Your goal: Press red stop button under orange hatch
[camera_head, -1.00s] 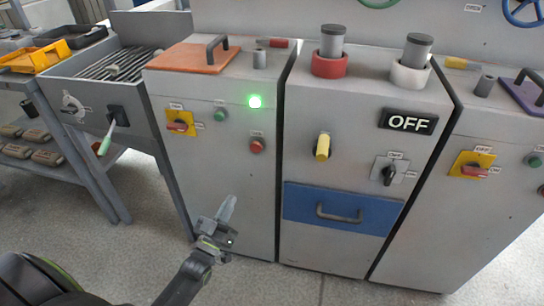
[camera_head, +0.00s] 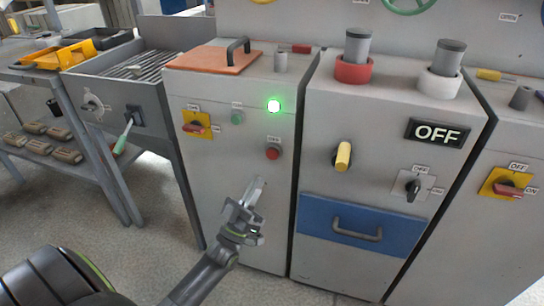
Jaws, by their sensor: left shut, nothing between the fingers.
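The orange hatch (camera_head: 205,59) lies closed on top of the left grey cabinet (camera_head: 235,150), with a dark handle (camera_head: 238,48) at its right side. The red stop button (camera_head: 273,152) sits on that cabinet's front, below the lit green lamp (camera_head: 274,106). A green button (camera_head: 237,117) and a red rotary switch on a yellow plate (camera_head: 196,125) are to its left. My left gripper (camera_head: 257,188) is shut and empty, in front of the cabinet. Its fingertips point up, a little below and left of the red button in the picture, apart from it. My right gripper is not in view.
To the right stands a cabinet with a yellow knob (camera_head: 343,156), an OFF display (camera_head: 437,132), a black rotary switch (camera_head: 413,188) and a blue drawer (camera_head: 360,230). At left is a grated bench with a green-handled lever (camera_head: 124,136). The floor in front is clear.

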